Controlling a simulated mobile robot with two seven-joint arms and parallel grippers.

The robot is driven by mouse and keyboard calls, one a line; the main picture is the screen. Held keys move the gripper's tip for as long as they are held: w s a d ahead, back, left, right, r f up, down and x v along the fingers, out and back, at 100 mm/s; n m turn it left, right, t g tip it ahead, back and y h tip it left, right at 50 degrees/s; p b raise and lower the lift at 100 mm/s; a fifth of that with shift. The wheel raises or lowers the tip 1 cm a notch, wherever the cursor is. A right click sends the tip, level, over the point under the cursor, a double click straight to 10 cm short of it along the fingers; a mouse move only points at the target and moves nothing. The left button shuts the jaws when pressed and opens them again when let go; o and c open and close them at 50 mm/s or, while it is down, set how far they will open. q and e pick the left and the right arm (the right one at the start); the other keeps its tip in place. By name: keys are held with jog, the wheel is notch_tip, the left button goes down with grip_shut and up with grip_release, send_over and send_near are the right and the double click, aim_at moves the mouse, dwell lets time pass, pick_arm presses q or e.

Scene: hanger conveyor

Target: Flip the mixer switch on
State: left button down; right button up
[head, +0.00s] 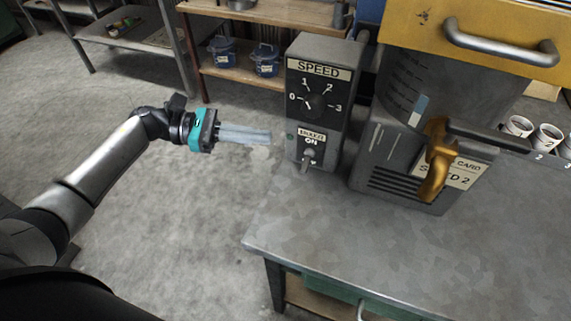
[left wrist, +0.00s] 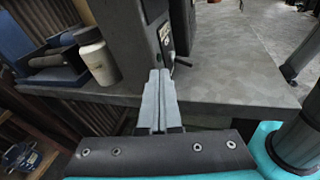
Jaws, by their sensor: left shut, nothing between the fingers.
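The mixer's grey control box (head: 320,85) stands on the left end of the metal table in the head view. It has a SPEED dial (head: 315,104) with numbers 0 to 3, its pointer near 0. Below is the toggle switch (head: 307,160), under a label reading ON; its lever points down and outward. My left gripper (head: 268,136) is shut and empty, left of the control box and apart from the switch. My right gripper is not in view.
The grey metal table (head: 360,250) has clear space in front. A mixer body with a brass spout (head: 437,165) and handle stands right of the box. White cups (head: 547,137) stand at right. Shelves with blue-lidded containers (head: 265,60) stand behind.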

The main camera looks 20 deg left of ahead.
aim_at(293, 176)
pick_arm(q)
jog(key=m+g+b, duration=0.1)
jog(key=m, duration=0.1)
jog(key=s+a+f+m+g+b, duration=0.1)
jog(key=m, duration=0.1)
jog(key=s+m+g+y+b, duration=0.1)
jog(key=m, duration=0.1)
jog(key=shift+s+a+f, duration=0.15)
jog(key=shift+s+f, duration=0.05)
jog(key=shift+f, duration=0.15)
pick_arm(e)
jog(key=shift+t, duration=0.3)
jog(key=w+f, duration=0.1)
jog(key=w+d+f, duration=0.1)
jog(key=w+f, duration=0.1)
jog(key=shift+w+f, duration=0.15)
pick_arm(q)
jog(key=x, duration=1)
jog(key=shift+s+f, duration=0.15)
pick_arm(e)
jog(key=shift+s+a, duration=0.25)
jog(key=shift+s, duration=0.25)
